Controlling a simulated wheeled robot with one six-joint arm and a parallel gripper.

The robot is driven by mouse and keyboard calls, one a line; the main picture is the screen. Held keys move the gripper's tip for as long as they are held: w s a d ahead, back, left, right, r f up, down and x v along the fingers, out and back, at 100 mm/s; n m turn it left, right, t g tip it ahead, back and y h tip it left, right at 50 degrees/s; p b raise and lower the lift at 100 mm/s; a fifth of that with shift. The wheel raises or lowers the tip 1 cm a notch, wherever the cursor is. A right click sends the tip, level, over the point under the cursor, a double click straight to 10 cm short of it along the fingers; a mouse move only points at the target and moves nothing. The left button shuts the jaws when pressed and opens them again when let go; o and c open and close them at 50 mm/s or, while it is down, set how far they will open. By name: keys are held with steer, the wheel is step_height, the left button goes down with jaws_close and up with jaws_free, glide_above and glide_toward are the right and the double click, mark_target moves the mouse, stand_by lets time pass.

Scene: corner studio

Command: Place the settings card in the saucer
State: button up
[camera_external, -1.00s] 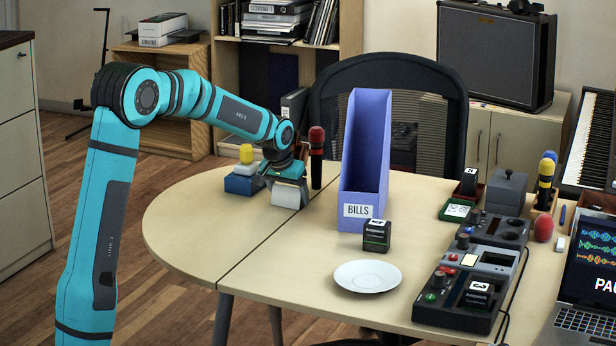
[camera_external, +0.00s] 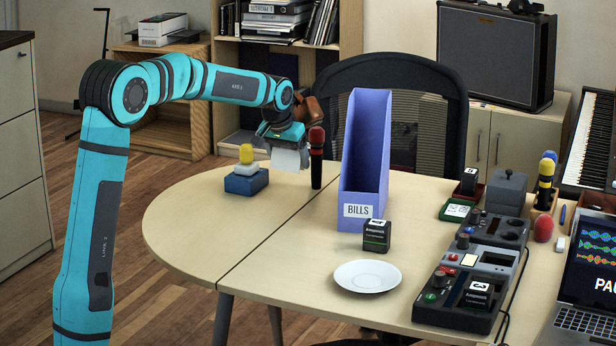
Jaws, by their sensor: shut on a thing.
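The settings card, a small white card (camera_external: 287,160), is shut in my gripper (camera_external: 285,148) and hangs below the jaws, above the table's back left part. The saucer (camera_external: 368,276) is white, round and empty, and lies on the front of the table. My gripper is up and to the left of the saucer, well apart from it. The far side of the card is hidden.
A tall blue BILLS file box (camera_external: 365,160) stands between my gripper and the saucer. A dark microphone with a red top (camera_external: 317,158) stands close by my gripper. A blue block (camera_external: 246,181) and a small black box (camera_external: 377,236) are on the table.

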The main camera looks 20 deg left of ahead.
step_height(320, 180, up, 13)
steer(key=m+g+h, duration=0.1)
steer(key=m+h, duration=0.2)
steer(key=m, duration=0.5)
glide_above(378, 279)
steer(key=s+a, duration=0.1)
steer(key=f, duration=1.6)
steer(key=shift+s+a+f, duration=0.1)
steer(key=shift+s+f, duration=0.1)
steer(key=shift+f, duration=2.45)
steer(key=shift+f, duration=0.3)
steer(key=o, duration=1)
steer(key=shift+c, duration=0.2)
steer(key=shift+r, duration=0.1)
